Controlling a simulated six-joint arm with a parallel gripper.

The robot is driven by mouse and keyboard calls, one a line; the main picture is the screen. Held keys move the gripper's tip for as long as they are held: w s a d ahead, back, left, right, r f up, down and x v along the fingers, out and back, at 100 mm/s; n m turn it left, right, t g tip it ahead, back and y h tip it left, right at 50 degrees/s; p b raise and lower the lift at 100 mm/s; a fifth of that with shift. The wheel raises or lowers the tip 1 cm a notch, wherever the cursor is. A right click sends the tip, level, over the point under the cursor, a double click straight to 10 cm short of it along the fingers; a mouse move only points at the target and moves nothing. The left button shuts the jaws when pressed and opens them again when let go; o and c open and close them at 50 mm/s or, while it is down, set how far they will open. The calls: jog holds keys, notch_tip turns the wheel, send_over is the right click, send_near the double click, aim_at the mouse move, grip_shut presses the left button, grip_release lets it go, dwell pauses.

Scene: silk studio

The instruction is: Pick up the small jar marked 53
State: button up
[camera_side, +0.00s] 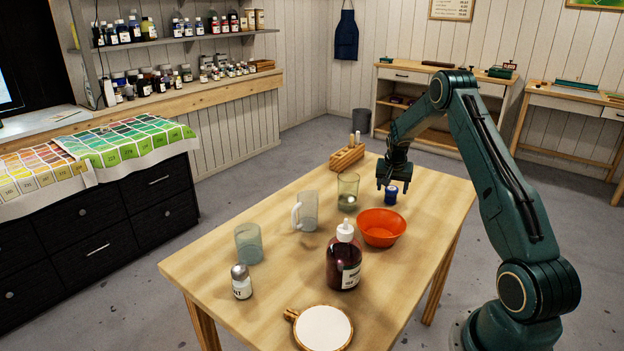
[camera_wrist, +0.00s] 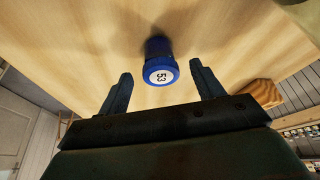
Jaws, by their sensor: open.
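The small jar marked 53 is blue with a white round label on its lid, and it stands upright on the table in the side view (camera_side: 390,195). My gripper (camera_side: 391,184) is just above the jar, pointing down. In the wrist view my gripper (camera_wrist: 162,85) is open, with one finger to each side of the jar's lid and nothing held. The fingers appear apart from the jar.
An orange bowl (camera_side: 382,228) stands close in front of the jar. A glass beaker (camera_side: 347,192) stands to its left and a wooden block (camera_side: 347,158) behind. A dark red bottle (camera_side: 344,262), a white-handled jug (camera_side: 307,212) and a cup (camera_side: 249,246) are further off on the table.

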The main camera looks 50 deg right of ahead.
aim_at(392, 189)
jog(key=shift+x, duration=1.9)
jog(key=shift+a, duration=0.1)
jog(key=c, duration=1.1)
jog(key=shift+r, duration=0.1)
notch_tip(392, 189, up, 20)
